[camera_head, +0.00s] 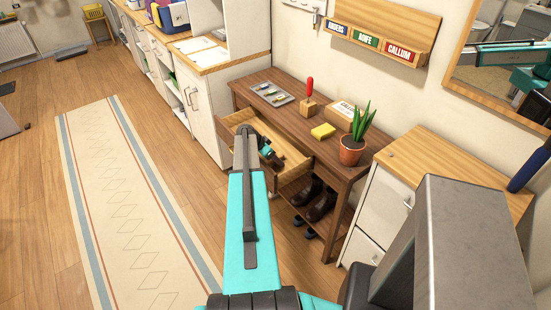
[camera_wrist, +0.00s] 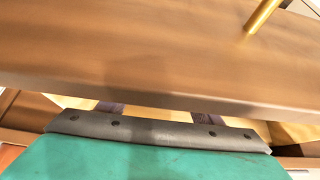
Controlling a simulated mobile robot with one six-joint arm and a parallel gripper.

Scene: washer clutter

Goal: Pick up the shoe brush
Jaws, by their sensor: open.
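I cannot make out a shoe brush in either view. My gripper (camera_head: 270,154) is at the open drawer (camera_head: 290,160) of the brown desk (camera_head: 325,150), partly hidden by my arm. In the wrist view my gripper (camera_wrist: 160,110) shows two dark fingers set well apart, with pale drawer wood behind them and nothing seen between them. A broad brown wooden panel with a brass rod (camera_wrist: 262,16) fills the top of that view, close to the fingers. Much of the drawer's inside is hidden.
On the desk are a grey tray (camera_head: 272,94), a red-handled item (camera_head: 309,87) by a wooden block, a yellow sponge (camera_head: 323,131), a cardboard box (camera_head: 345,112) and a potted plant (camera_head: 352,150). Dark shoes (camera_head: 318,205) sit below.

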